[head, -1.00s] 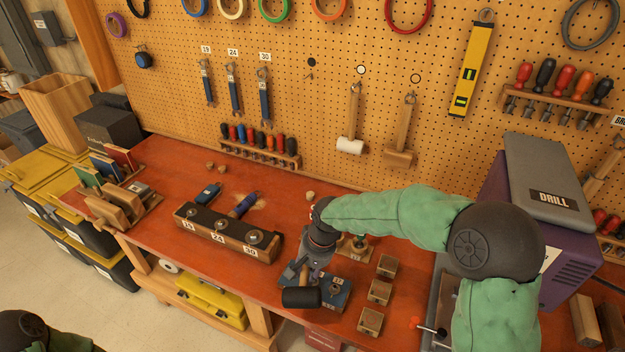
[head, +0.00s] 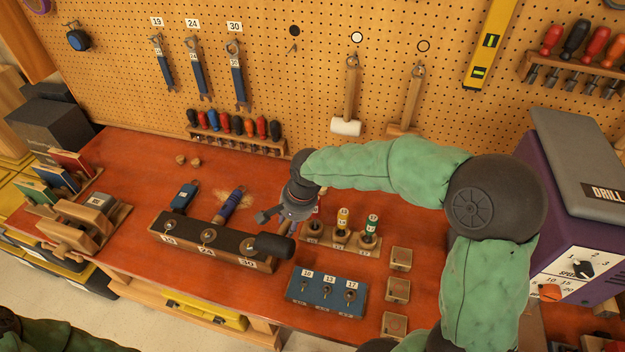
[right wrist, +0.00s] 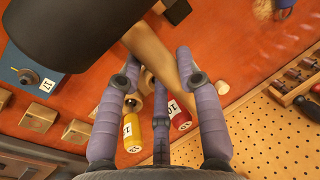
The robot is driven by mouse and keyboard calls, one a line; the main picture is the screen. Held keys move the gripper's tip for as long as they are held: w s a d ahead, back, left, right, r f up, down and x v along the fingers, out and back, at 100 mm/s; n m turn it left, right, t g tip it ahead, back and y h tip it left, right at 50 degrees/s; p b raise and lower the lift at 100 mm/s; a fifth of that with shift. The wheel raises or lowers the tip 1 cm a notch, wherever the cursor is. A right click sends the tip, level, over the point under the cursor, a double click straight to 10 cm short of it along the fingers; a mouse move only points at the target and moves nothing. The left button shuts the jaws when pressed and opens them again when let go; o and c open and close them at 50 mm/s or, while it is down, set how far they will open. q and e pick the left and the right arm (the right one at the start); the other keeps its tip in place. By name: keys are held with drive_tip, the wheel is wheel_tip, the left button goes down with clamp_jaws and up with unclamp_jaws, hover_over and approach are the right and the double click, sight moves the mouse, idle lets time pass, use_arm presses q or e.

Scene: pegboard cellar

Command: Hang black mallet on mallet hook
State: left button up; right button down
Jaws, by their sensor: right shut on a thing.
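The black mallet (head: 273,246) is held by my right gripper (head: 285,212) above the back-centre of the bench, its black head toward the bench front. In the right wrist view the black head fills the upper left, and the wooden handle (right wrist: 160,62) runs between the fingers of my right gripper (right wrist: 158,80), which is shut on it. A small empty hook (head: 292,47) sits on the pegboard below a black dot (head: 294,30), above and behind the gripper. My left gripper is out of view.
A white-headed mallet (head: 346,127) and a wooden mallet (head: 403,128) hang right of the empty hook. A screwdriver rack (head: 238,140) is below left.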

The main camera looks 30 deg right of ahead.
drive_tip(key=shift+w, duration=0.25)
drive_tip(key=shift+d, duration=0.1)
